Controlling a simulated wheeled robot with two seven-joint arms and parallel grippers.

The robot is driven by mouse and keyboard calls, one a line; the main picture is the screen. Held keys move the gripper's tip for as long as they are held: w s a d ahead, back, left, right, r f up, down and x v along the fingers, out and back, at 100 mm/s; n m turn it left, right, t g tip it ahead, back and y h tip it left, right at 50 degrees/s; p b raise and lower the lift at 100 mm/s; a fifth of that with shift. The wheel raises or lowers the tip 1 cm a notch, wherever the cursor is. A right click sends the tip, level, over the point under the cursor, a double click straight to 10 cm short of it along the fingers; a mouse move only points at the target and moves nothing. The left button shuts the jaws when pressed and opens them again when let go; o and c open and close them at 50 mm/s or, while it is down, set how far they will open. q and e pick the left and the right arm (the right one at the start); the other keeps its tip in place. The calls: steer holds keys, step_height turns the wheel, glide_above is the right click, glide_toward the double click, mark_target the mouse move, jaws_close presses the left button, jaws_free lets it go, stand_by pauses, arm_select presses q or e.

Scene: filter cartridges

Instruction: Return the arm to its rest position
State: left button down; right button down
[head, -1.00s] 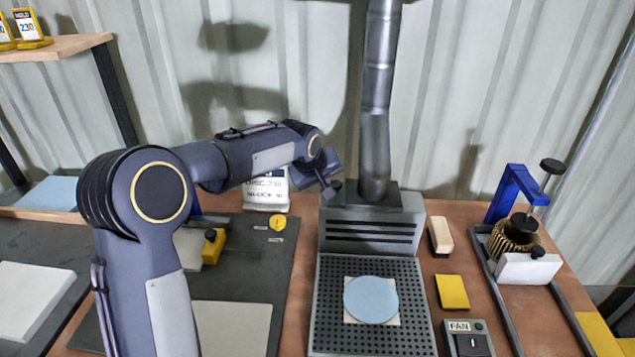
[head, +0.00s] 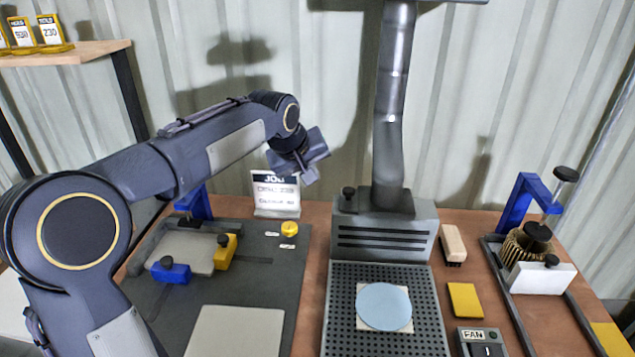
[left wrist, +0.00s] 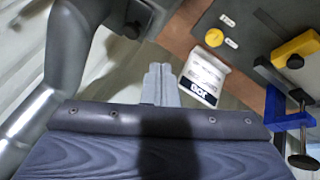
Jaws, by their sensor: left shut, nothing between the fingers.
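My left gripper (head: 310,176) is raised in the air above the back of the bench, up and to the left of the fume extractor. In the left wrist view its fingers (left wrist: 160,84) are together with nothing between them. It touches nothing that I can see. The left arm comes in from the left side of the head view and bends at a large elbow. My right gripper is not in view.
A job card (head: 276,195) stands below the gripper. The extractor (head: 384,238) carries a blue disc (head: 384,306) on its perforated bed. A clamp fixture (head: 190,248) is left, another clamp (head: 520,205) right. A shelf (head: 80,52) is upper left.

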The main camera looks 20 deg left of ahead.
arm_select(q)
steer(key=s+a+f+m+h, duration=0.1)
steer(key=s+f+m, duration=0.2)
steer(key=s, duration=1.5)
steer(key=s+d+f+m+h, duration=0.1)
steer(key=s+d+f, duration=0.1)
steer(key=s+f, duration=0.2)
steer(key=s+d+f+m+g, duration=0.1)
steer(key=s+f, duration=0.4)
steer(key=s, duration=0.6)
steer(key=shift+s+d+h, duration=0.3)
steer(key=shift+d+h, duration=0.1)
steer(key=shift+d, duration=0.15)
